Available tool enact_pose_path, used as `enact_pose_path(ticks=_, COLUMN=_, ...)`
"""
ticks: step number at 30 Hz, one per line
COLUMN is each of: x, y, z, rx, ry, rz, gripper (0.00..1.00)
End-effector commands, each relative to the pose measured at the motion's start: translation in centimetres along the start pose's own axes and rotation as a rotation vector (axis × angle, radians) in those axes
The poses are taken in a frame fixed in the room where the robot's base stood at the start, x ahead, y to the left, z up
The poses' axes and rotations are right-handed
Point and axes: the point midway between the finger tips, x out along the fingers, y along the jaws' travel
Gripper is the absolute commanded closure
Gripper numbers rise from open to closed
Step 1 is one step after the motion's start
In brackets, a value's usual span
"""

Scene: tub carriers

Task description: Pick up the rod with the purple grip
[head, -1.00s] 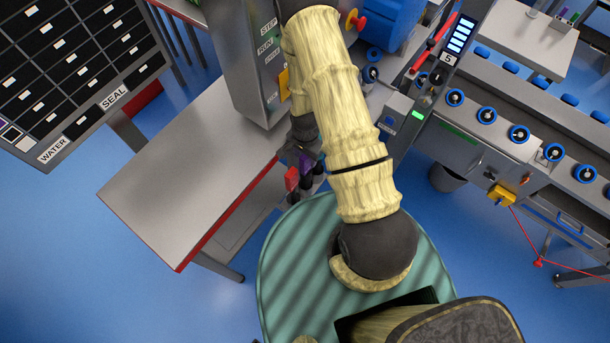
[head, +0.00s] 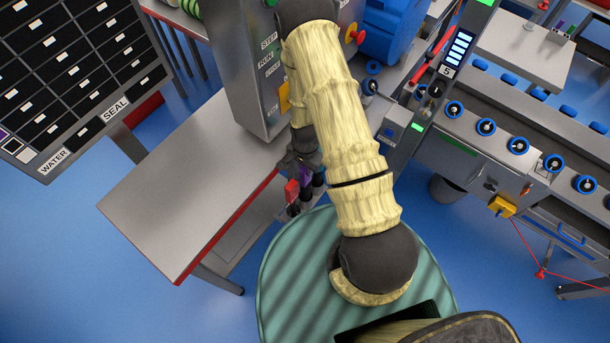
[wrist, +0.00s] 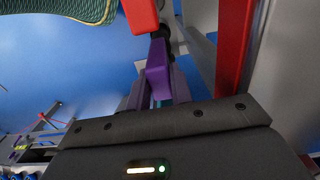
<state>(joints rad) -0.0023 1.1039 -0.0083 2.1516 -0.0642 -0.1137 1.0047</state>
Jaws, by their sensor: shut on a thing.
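The rod's purple grip (wrist: 157,70) shows in the wrist view between the two dark fingers of my gripper (wrist: 153,92), which is shut on it. The rod's far end is hidden behind the fingers and palm. In the head view the purple grip (head: 304,174) is a small patch beside the grey table, partly covered by my gripper (head: 308,168) and arm.
A red grip (head: 291,190) stands right beside the purple one and also shows in the wrist view (wrist: 140,15). The red-edged grey table (head: 185,190) is bare. A grey control cabinet (head: 238,60) stands behind; a conveyor (head: 500,140) is at right.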

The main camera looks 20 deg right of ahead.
Motion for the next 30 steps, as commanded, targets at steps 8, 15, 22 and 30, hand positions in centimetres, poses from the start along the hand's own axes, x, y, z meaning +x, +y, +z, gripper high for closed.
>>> enact_pose_path(ticks=8, x=-2.2, y=-0.1, z=-0.1, rx=0.002, ry=0.002, rz=-0.003, gripper=1.00)
enact_pose_path(ticks=15, x=-6.0, y=-0.1, z=-0.1, rx=0.001, ry=0.004, rz=-0.005, gripper=1.00)
enact_pose_path(ticks=22, x=-8.9, y=-0.1, z=-0.1, rx=0.000, ry=0.002, rz=-0.003, gripper=1.00)
enact_pose_path(ticks=30, x=-9.9, y=0.0, z=0.0, rx=0.001, ry=0.000, rz=0.000, gripper=1.00)
